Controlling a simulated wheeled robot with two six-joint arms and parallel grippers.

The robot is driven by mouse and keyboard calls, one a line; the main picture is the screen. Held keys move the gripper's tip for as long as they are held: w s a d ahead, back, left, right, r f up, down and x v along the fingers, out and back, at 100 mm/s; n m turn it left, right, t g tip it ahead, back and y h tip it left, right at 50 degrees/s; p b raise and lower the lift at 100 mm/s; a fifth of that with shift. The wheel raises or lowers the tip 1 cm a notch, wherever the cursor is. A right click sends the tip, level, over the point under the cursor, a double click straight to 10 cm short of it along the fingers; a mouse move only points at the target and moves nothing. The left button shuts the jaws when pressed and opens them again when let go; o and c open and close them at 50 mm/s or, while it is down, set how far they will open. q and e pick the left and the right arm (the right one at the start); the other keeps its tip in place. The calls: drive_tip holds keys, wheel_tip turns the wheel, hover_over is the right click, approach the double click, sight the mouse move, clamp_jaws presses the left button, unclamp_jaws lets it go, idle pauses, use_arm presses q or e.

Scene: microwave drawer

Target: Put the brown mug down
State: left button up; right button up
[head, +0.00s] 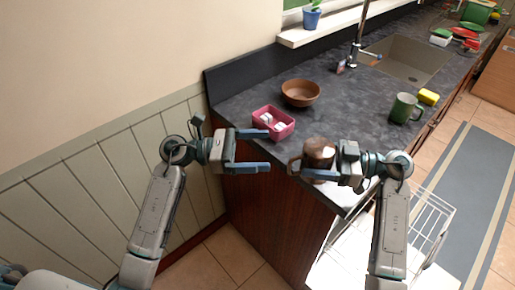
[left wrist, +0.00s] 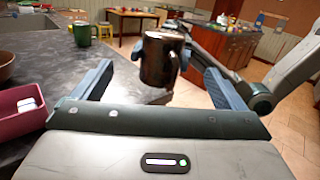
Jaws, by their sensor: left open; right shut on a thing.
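My right gripper (head: 304,165) is shut on the mug from the right. The mug also shows in the left wrist view (left wrist: 161,60), with the right gripper's blue fingers on both sides of it. I cannot tell whether its base touches the counter. My left gripper (head: 268,152) is open and empty, left of the mug and off the counter's left end. Its open fingers (left wrist: 163,88) point toward the mug in the left wrist view.
A pink box (head: 273,128) with white items and a brown bowl (head: 300,92) stand behind the mug. A white dishwasher rack (head: 430,225) is pulled out below. The counter's middle is clear.

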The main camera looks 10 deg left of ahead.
sight(309, 151)
use_arm(q)
drive_tip(key=shift+m+y, duration=0.3)
drive_tip(key=shift+m, duration=0.2)
drive_tip(key=x, duration=0.8)
drive_tip(key=s+x, duration=0.1)
drive_tip(key=x, duration=0.3)
drive_tip(key=shift+d+r, duration=0.15)
drive_tip(key=shift+r, duration=0.15)
drive_tip(key=shift+c, duration=0.4)
drive_tip(key=c, duration=1.1)
drive_tip(key=shift+c, duration=0.5)
use_arm(e)
drive_tip(key=o, duration=1)
drive_tip(key=shift+d, duration=0.1)
